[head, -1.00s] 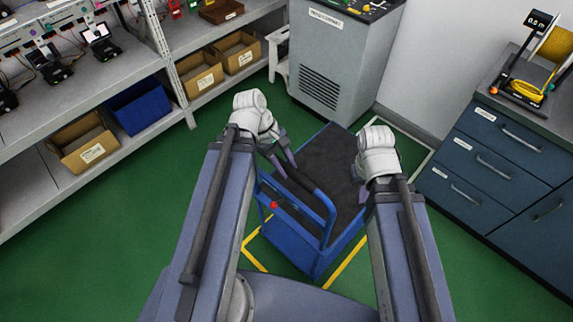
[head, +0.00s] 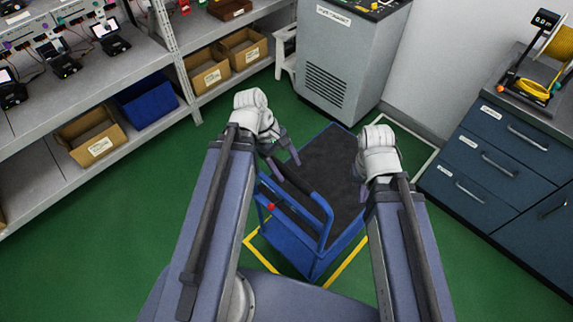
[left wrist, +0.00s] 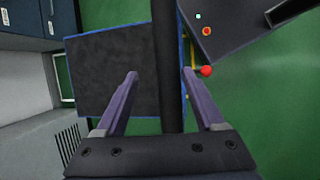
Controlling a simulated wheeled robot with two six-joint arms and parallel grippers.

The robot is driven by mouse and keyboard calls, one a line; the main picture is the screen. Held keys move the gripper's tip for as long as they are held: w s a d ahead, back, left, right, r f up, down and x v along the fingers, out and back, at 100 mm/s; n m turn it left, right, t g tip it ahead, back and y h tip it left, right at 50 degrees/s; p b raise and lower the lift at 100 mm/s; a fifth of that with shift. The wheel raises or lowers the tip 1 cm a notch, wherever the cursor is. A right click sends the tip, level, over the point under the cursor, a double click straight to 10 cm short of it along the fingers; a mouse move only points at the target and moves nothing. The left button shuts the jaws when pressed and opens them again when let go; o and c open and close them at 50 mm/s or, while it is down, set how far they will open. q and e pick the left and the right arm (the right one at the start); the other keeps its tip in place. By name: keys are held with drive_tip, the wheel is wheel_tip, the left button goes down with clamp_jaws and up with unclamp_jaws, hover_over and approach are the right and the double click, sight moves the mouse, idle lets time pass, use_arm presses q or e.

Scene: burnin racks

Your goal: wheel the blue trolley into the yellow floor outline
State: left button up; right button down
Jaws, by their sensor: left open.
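The blue trolley (head: 290,241) stands just in front of me, with a dark deck (head: 331,165) and a raised push handle (head: 328,222) at its near end. The yellow floor outline (head: 262,257) shows at the trolley's near end, on both sides of its near corner. The rest of it is hidden by the trolley and my arms. My left gripper (head: 283,167) is open at the handle's dark grip. In the left wrist view the dark handle bar (left wrist: 167,60) runs between its spread fingers. My right gripper (head: 361,185) is beside the deck's right edge, mostly hidden by its wrist.
A grey cabinet (head: 345,60) stands beyond the trolley. Blue drawers (head: 500,155) are at the right, with a pale floor line (head: 418,139) before them. Shelving with boxes (head: 93,137) runs along the left. Green floor is clear between the shelving and trolley.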

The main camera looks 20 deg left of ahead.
sight(278, 164)
use_arm(q)
drive_tip(key=shift+r, duration=0.1)
drive_tip(key=p+v, duration=0.6)
drive_tip(key=shift+a+r, duration=0.1)
drive_tip(key=shift+r, duration=0.25)
drive_tip(key=shift+a+r+p, duration=0.3)
drive_tip(key=shift+r+p, duration=0.1)
drive_tip(key=shift+p, duration=0.2)
drive_tip(key=shift+d+f, duration=0.1)
drive_tip(key=shift+d, duration=0.15)
drive_tip(key=s+d+f+m+y, duration=0.1)
drive_tip(key=d+m+y, duration=0.5)
drive_tip(key=d+m, duration=0.7)
drive_tip(key=m, duration=0.3)
drive_tip(key=shift+s+f, duration=0.3)
drive_tip(key=shift+f, duration=0.05)
